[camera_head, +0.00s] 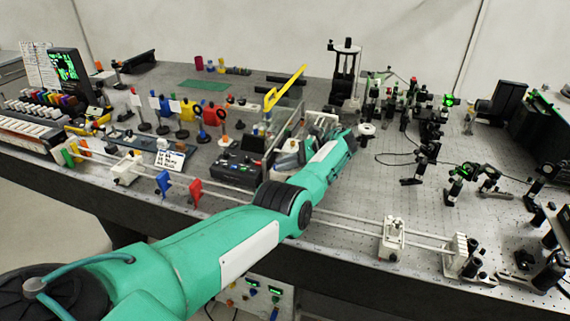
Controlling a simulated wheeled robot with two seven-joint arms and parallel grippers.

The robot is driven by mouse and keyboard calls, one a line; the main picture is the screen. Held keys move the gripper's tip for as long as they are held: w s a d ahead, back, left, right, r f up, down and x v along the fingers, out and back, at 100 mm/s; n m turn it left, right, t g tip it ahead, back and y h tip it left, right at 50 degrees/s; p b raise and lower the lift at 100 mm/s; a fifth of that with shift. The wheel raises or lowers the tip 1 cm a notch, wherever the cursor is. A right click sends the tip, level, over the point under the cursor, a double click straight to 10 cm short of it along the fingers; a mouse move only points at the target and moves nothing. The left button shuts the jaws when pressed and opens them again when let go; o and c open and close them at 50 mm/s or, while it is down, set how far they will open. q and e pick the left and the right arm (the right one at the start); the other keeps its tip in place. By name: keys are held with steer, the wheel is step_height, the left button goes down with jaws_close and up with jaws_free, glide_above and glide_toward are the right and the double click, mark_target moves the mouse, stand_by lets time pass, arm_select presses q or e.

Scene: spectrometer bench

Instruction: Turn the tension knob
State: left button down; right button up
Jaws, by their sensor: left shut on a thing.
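My left arm reaches from the lower left across the bench's front rail. My left gripper (318,125) is small and partly hidden behind my forearm, at the equipment in the bench's middle. It is shut on a small part there, at the place of the tension knob. The knob itself is too hidden to make out clearly. A pale rounded part (288,147) shows just left of my forearm. A white round knob-like piece (366,130) stands just right of my wrist, apart from it. My right gripper is not in view.
A black control box (236,169) sits left of my forearm. A yellow bar (285,87) rises behind. Coloured optic mounts (182,115) stand at left, dark posts (428,130) at right. White rails (350,222) run along the front. Bare perforated bench (350,188) shows right of my forearm.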

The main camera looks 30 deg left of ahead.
arm_select(q)
steer(key=shift+s+f, duration=0.1)
steer(key=shift+f, duration=0.1)
steer(key=c, duration=1.6)
jaws_free()
steer(key=shift+r, duration=0.1)
